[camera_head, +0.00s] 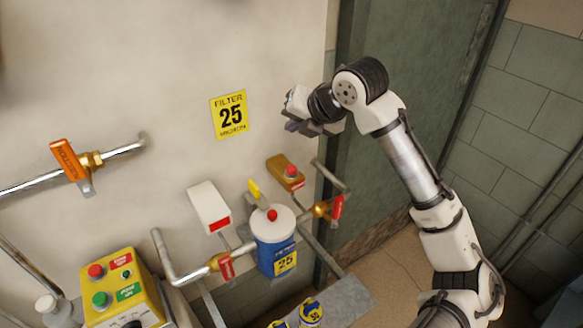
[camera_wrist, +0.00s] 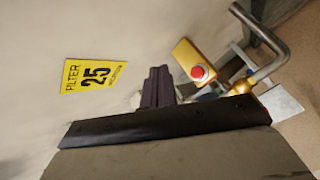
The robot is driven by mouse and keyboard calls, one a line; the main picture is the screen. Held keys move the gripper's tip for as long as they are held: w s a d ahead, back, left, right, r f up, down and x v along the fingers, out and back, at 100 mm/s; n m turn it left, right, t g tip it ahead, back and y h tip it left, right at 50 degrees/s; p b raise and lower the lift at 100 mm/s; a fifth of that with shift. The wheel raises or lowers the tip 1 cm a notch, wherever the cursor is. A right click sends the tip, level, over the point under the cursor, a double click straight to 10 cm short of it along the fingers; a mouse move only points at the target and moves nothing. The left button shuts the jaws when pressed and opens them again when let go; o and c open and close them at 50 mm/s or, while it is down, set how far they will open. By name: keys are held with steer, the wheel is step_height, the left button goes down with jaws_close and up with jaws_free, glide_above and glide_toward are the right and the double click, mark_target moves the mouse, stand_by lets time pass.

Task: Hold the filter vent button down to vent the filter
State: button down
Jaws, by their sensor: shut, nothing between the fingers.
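The filter (camera_head: 276,250) is a blue canister with a white top and a "25" label. A red button (camera_head: 272,215) sits on its white top. Another red button (camera_head: 291,171) sits on an orange wall box (camera_head: 280,180) above and right of the filter. That box also shows in the wrist view (camera_wrist: 184,55), with its red button (camera_wrist: 198,72). I cannot tell from any label which one is the vent button. My gripper (camera_head: 292,126) is shut and empty, above the orange box and apart from both buttons. Its closed fingers show in the wrist view (camera_wrist: 158,87).
Pipes with red-handled valves (camera_head: 226,266) flank the filter. A white wall box (camera_head: 209,207) is to its left. A yellow control box (camera_head: 122,290) with red and green buttons stands lower left. A yellow filter sign (camera_head: 231,115) is on the wall. A grey shelf (camera_head: 350,298) sits below.

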mark_target(294, 171)
steer(key=shift+f+b, duration=2.95)
steer(key=shift+f, duration=1.4)
steer(key=shift+f+b, duration=0.4)
steer(key=shift+b, duration=0.05)
steer(key=shift+f+b, duration=0.55)
steer(key=shift+r, duration=0.1)
stand_by(0.9)
steer(key=shift+r+p, duration=0.65)
steer(key=shift+r, duration=0.25)
steer(key=shift+r, duration=0.1)
steer(key=shift+r+p, duration=1.65)
steer(key=shift+r, duration=0.75)
